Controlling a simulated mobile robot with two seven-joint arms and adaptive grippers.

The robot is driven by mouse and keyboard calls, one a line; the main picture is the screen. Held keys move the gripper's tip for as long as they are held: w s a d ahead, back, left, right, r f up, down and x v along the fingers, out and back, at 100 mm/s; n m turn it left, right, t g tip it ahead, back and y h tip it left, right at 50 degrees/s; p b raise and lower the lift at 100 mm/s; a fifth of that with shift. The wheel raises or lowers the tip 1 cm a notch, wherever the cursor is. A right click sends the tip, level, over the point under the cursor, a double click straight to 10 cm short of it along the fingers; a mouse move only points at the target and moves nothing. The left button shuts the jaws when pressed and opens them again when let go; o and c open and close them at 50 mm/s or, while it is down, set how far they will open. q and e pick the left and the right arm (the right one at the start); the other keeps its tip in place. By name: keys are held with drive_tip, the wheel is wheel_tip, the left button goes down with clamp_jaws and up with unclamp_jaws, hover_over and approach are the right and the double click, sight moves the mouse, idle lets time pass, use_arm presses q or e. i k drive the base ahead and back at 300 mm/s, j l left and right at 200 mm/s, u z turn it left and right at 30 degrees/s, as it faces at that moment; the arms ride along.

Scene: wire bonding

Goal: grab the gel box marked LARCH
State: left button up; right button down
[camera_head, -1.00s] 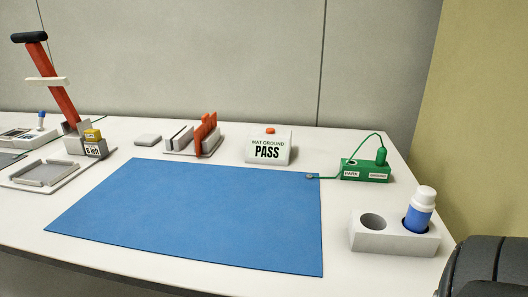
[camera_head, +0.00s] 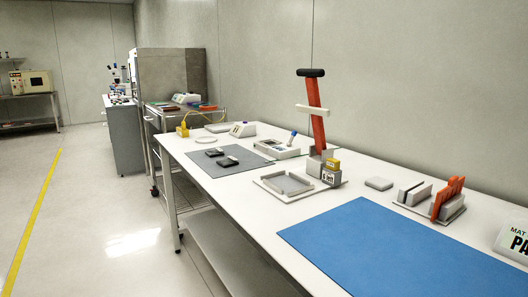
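Two small dark boxes lie on a grey mat (camera_head: 229,157) on the far left part of the white bench. One dark box (camera_head: 214,152) is on the left and the other dark box (camera_head: 228,162) is just in front and to its right. They may be gel boxes, but they are too small for any marking to be read, so I cannot tell which one is LARCH. Neither of my grippers is in view.
On the white bench (camera_head: 237,190) stand a grey tray (camera_head: 288,183), a red-handled tool (camera_head: 317,112), a small grey-white device (camera_head: 277,149) and a blue mat (camera_head: 390,248). A cart (camera_head: 180,118) stands behind the bench's far end. Open floor (camera_head: 100,220) lies left, with a yellow line.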

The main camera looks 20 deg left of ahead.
sight(229, 161)
drive_tip(key=i+j+z, duration=0.4)
drive_tip(key=j, duration=0.25)
drive_tip(key=j+z, duration=0.15)
drive_tip(key=j, duration=0.2)
drive_tip(key=i+j, duration=0.1)
drive_tip(key=j, duration=0.3)
drive_tip(key=i+j+z, duration=0.15)
drive_tip(key=j, duration=0.6)
drive_tip(key=i+j, duration=0.1)
drive_tip(key=j, duration=0.3)
drive_tip(key=i+j, duration=0.15)
drive_tip(key=j, duration=0.25)
drive_tip(key=i+j, duration=0.1)
drive_tip(key=j, duration=0.3)
drive_tip(key=i+j, duration=0.1)
drive_tip(key=j, duration=0.3)
drive_tip(key=i+j+z, duration=0.1)
drive_tip(key=j, duration=0.3)
